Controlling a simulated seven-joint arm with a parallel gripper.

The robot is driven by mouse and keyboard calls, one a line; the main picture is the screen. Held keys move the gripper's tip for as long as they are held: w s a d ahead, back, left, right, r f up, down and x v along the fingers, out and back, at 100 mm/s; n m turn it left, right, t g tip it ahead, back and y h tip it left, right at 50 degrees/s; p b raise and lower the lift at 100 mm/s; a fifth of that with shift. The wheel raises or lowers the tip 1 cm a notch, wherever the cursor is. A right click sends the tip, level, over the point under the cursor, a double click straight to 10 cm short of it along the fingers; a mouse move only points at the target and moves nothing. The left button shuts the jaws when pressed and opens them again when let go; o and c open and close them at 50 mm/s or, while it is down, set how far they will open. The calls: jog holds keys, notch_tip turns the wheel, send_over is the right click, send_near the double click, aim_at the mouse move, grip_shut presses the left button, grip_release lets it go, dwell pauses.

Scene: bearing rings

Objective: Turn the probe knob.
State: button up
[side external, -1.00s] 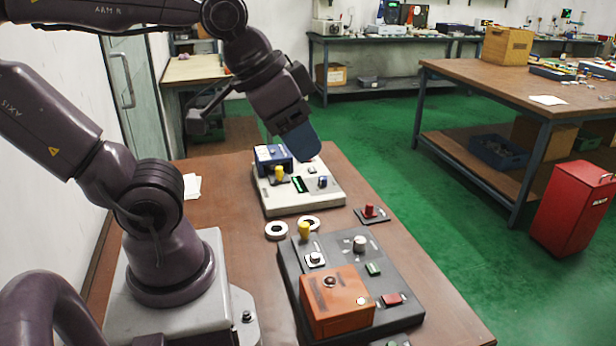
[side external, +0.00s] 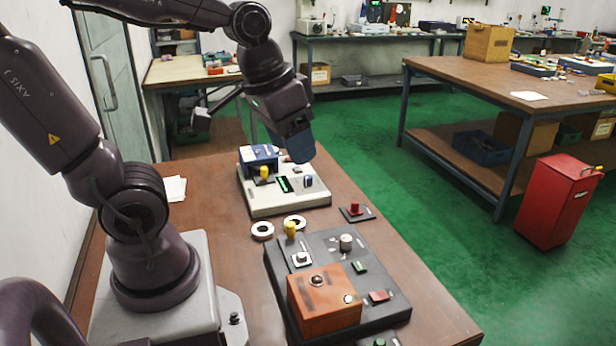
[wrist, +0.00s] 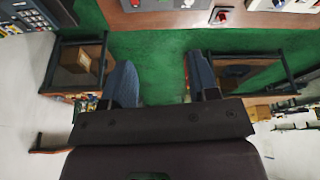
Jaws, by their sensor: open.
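Two panels with knobs lie on the brown table. The white panel (side external: 300,200) carries a blue box (side external: 258,157), a yellow knob (side external: 264,173) and a small blue knob (side external: 308,181). I cannot tell which is the probe knob. My gripper (side external: 291,148) is open and empty, above the far right part of the white panel. Its blue fingers stand apart over green floor in the wrist view (wrist: 160,64).
Two white rings (side external: 262,231) lie on the table between the panels. A red knob on a small dark plate (side external: 356,212) sits right of them. A red bin (side external: 555,203) and another workbench (side external: 500,82) stand off to the right, across clear green floor.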

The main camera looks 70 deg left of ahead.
jog(key=w+a+f+n+g, duration=0.25)
jog(key=w+a+n, duration=0.25)
jog(key=w+a, duration=0.3)
jog(key=n, duration=1.8)
send_near(308, 177)
jog(key=shift+g, duration=0.35)
jog(key=f, duration=0.6)
jog(key=w+f, duration=0.1)
jog(key=f, duration=0.2)
jog(key=shift+a+f, duration=0.2)
jog(key=shift+f, duration=0.1)
jog(key=c, duration=0.9)
